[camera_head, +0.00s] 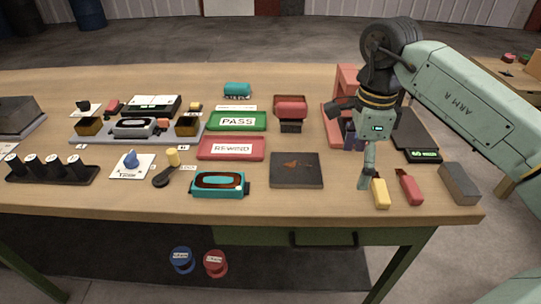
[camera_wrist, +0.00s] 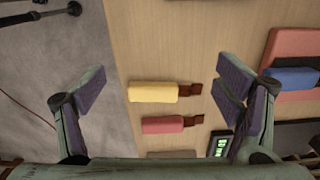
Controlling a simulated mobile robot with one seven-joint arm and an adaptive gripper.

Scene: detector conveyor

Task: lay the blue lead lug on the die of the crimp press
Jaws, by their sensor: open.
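A blue piece (camera_wrist: 291,78), which looks like the body of the blue lead lug, shows at the right edge of the wrist view. It lies against the red crimp press (camera_wrist: 292,46). Its far end is cut off, so I cannot tell exactly how it sits on the die. In the head view the press (camera_head: 345,78) stands at the back right, partly behind my gripper. My gripper (camera_head: 358,140) is open above the table. In the wrist view its two fingers (camera_wrist: 160,95) are wide apart with nothing between them at their level; the blue piece is beyond the right finger.
A yellow lug (camera_head: 380,193) and a red lug (camera_head: 410,188) lie near the front edge, beside a grey block (camera_head: 460,184). A dark plate (camera_head: 297,171) lies left of them. A green PASS tray (camera_head: 237,121) and a red REWIND tray (camera_head: 232,148) occupy the middle.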

